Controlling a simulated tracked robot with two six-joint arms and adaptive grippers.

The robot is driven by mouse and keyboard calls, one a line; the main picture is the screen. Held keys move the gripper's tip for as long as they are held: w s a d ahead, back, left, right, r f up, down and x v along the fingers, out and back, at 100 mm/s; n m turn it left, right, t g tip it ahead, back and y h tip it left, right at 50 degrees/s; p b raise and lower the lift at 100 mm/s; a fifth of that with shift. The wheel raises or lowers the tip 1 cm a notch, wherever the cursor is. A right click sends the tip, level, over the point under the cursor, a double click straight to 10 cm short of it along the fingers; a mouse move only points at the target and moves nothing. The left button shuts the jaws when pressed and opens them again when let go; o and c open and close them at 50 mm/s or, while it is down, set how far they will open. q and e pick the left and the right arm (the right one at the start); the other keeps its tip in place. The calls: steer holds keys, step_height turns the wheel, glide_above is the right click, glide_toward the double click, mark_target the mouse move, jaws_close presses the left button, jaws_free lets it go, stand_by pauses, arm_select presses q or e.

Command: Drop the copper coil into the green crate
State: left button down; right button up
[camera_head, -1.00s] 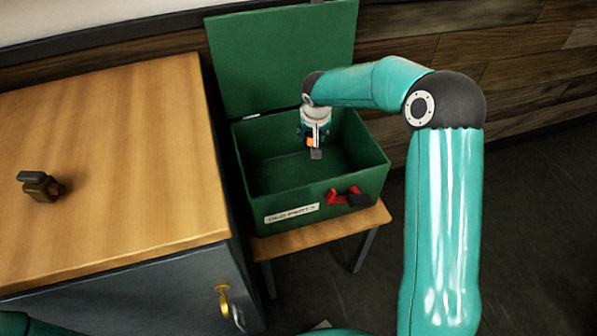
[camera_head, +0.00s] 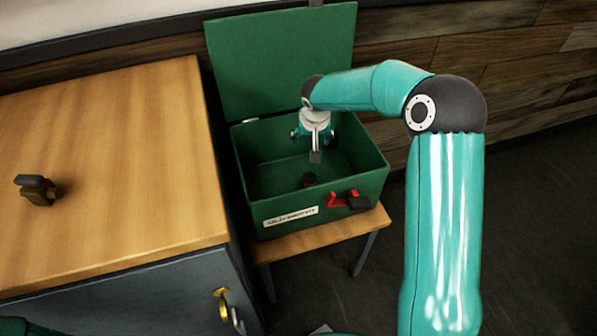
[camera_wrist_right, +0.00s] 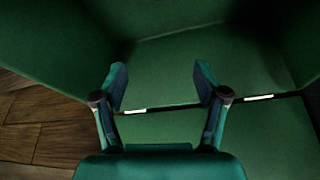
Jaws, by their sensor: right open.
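The green crate (camera_head: 352,181) stands with its lid (camera_head: 283,62) up at the back. My right gripper (camera_head: 315,155) hangs in the crate's opening. In the right wrist view the gripper (camera_wrist_right: 160,85) has its fingers spread with nothing between them. The coil does not show in the right wrist view. My left gripper is not in view.
The crate rests on a small wooden stand (camera_head: 318,238), with a red and black latch (camera_head: 348,201) on its front. A wooden-topped cabinet (camera_head: 120,150) is at the left, with a dark brown object (camera_head: 37,190) on it. Wooden wall boards (camera_head: 500,65) are behind.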

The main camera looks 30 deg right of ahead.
steer(key=v, duration=1.1)
steer(key=shift+s, duration=0.1)
